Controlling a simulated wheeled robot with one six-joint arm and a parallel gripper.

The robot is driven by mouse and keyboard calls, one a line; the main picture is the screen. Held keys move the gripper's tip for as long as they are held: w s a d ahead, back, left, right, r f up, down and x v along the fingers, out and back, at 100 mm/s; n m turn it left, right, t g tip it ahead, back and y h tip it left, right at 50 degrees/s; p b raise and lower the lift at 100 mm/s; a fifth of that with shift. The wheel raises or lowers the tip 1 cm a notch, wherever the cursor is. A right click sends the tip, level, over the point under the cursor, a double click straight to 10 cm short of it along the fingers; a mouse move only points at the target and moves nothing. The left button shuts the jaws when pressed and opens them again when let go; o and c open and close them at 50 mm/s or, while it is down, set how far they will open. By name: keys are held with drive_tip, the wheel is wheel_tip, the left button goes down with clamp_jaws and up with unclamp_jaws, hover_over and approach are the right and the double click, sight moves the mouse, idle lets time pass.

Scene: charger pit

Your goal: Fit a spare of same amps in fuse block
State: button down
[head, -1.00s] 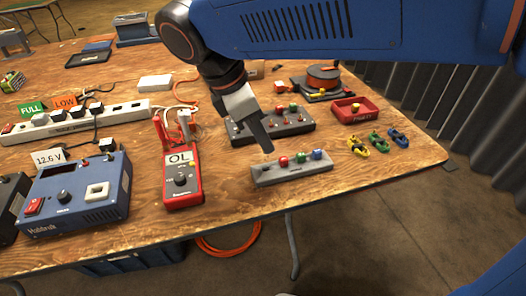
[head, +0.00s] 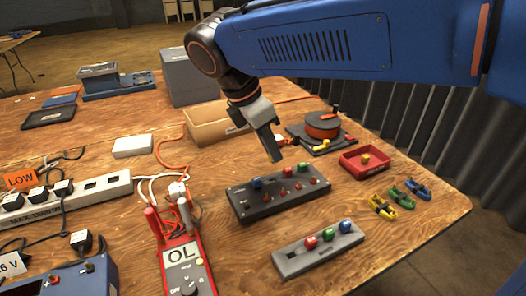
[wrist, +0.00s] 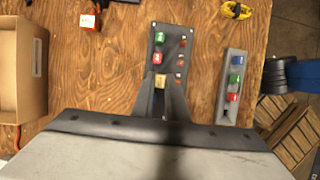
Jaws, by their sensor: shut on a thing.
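The dark fuse block (head: 277,199) lies mid-table with blue (head: 257,183), red (head: 287,172) and green (head: 302,167) fuses and a row of small red-tipped parts along it. My gripper (head: 275,156) is above it, pointing down. In the wrist view my gripper (wrist: 162,88) is shut on a tan fuse (wrist: 160,80), lined up with the row beside the red fuse (wrist: 157,58). I cannot tell whether it touches the block.
Yellow, green and blue clips (head: 400,197) lie near the right edge. A red meter (head: 180,258) reading OL stands left, with cables. A cardboard box (head: 205,127) and a reel (head: 322,125) are behind the block.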

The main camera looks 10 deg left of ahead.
drive_tip(key=shift+w+a+f, duration=0.1)
drive_tip(key=shift+w+f, duration=0.15)
drive_tip(key=shift+f, duration=1.25)
drive_tip(key=shift+w+f, duration=0.2)
drive_tip(key=shift+f, duration=1.3)
drive_tip(key=shift+f, duration=0.7)
idle(0.5)
drive_tip(key=c, duration=1.4)
unclamp_jaws()
drive_tip(key=shift+o, duration=0.2)
drive_tip(key=shift+r, duration=3.75)
